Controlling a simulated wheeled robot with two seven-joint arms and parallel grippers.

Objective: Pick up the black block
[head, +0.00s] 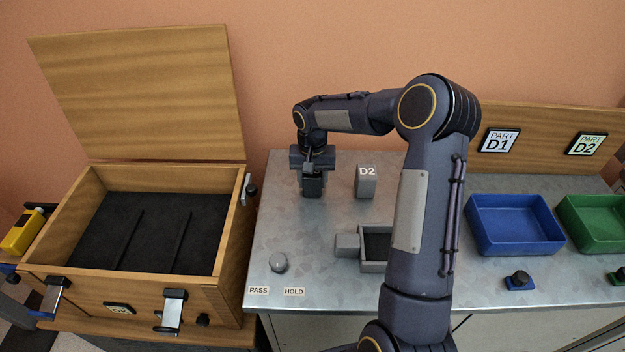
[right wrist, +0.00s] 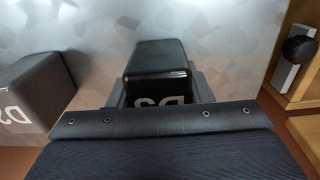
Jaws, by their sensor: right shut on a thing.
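The black block (head: 313,187) is at the back left of the metal table, under my right gripper (head: 312,180). My right gripper points down and is shut on the block. In the right wrist view the block (right wrist: 158,62) sits between the grey fingers (right wrist: 158,85), with a white, partly hidden label on its near side. I cannot tell whether its bottom touches the table. My left gripper is not in view.
A grey block marked D2 (head: 366,183) stands just right of the gripper. An open wooden case (head: 235,240) with a dark lining is on the left. A grey open box (head: 374,267), a round knob (head: 279,263), a blue bin (head: 515,240) and a green bin (head: 595,240) are on the table.

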